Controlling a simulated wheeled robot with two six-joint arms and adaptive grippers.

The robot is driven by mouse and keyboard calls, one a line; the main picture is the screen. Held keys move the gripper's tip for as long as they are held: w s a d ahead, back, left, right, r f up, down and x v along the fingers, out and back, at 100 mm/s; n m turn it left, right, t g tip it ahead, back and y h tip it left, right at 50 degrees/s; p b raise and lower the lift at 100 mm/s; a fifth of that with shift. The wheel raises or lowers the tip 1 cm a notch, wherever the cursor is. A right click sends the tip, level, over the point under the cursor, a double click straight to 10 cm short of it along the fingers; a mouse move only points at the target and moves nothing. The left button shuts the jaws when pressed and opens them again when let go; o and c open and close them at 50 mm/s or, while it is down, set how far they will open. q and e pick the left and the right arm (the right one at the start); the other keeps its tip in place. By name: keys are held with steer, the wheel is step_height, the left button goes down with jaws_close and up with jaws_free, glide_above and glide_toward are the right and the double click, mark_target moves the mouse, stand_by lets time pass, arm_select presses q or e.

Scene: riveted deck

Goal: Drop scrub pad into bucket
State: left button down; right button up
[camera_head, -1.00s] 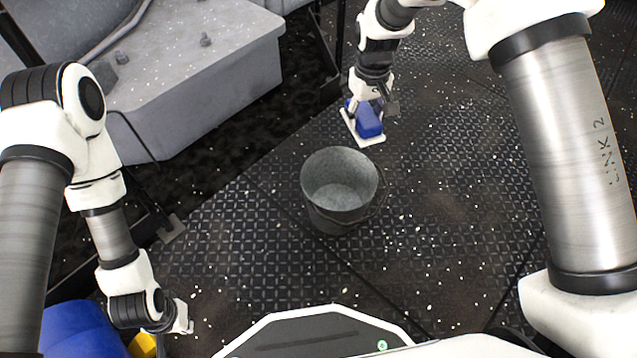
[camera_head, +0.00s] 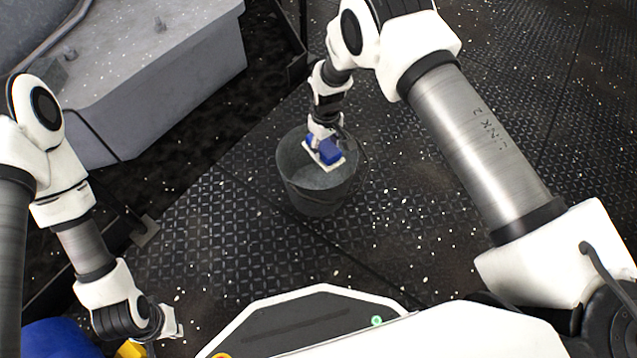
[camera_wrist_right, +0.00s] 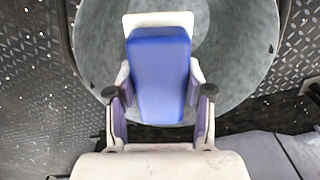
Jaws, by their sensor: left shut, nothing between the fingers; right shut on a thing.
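The scrub pad (camera_head: 329,152) has a blue block on a white base. My right gripper (camera_head: 318,140) is shut on it and holds it over the opening of the grey metal bucket (camera_head: 318,196). In the right wrist view the pad (camera_wrist_right: 160,75) sits between the fingers of the right gripper (camera_wrist_right: 160,98), with the round bucket interior (camera_wrist_right: 235,55) behind it. I cannot tell exactly how high the pad is above the bucket's bottom. My left gripper (camera_head: 172,322) is shut and empty at the lower left, well away from the bucket.
A grey machine block (camera_head: 170,80) with a dark frame stands at the upper left. A blue object (camera_head: 55,340) and a yellow one (camera_head: 130,349) show at the bottom left. The speckled deck (camera_head: 430,245) right of the bucket is clear.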

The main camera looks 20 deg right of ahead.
steer(key=shift+f, duration=0.2)
steer(key=o, duration=1.5)
step_height(320, 180, up, 12)
